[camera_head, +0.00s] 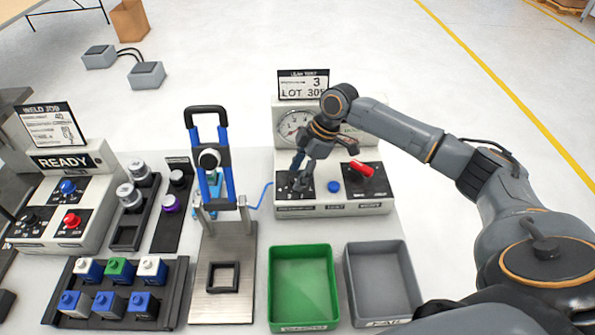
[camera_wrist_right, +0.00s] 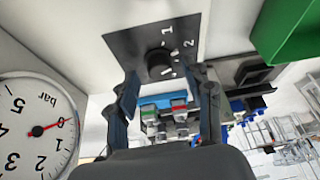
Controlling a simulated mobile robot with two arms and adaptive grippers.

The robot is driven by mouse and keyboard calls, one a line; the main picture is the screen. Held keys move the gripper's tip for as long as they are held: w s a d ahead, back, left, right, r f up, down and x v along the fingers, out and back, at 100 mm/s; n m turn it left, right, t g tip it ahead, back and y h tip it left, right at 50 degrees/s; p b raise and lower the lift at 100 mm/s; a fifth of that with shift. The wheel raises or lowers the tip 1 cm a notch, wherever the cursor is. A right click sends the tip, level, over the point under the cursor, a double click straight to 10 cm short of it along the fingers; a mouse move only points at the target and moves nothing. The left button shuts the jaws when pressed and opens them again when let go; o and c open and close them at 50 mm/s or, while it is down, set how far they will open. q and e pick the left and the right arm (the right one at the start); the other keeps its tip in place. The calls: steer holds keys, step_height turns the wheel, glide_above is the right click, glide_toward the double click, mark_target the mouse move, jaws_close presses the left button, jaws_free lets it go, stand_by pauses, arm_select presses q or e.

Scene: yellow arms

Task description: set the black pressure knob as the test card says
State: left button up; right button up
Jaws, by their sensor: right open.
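The test card (camera_head: 303,85) stands behind the tester (camera_head: 335,207) and reads 3 and LOT 305, its small print unclear. The black pressure knob (camera_wrist_right: 159,62) sits on a dark plate with white numerals 1 and 2 readable; another mark is partly hidden and the knob's setting is unclear. In the head view my gripper covers the knob. My right gripper (camera_head: 298,178) points down over that plate. In the right wrist view its open fingers (camera_wrist_right: 166,88) stand to either side of the knob; contact is not clear. My left gripper is out of view.
The gauge (camera_wrist_right: 35,128) has its red needle near 0. A blue button (camera_head: 333,187) and a red switch (camera_head: 362,170) lie right of the knob. A green tray (camera_head: 303,252) and grey tray (camera_head: 381,252) stand in front. A blue-handled press (camera_head: 208,160) stands left.

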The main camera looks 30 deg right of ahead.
steer(key=shift+a+f, duration=0.2)
steer(key=shift+f, duration=0.3)
jaws_close()
steer(key=shift+r, duration=0.1)
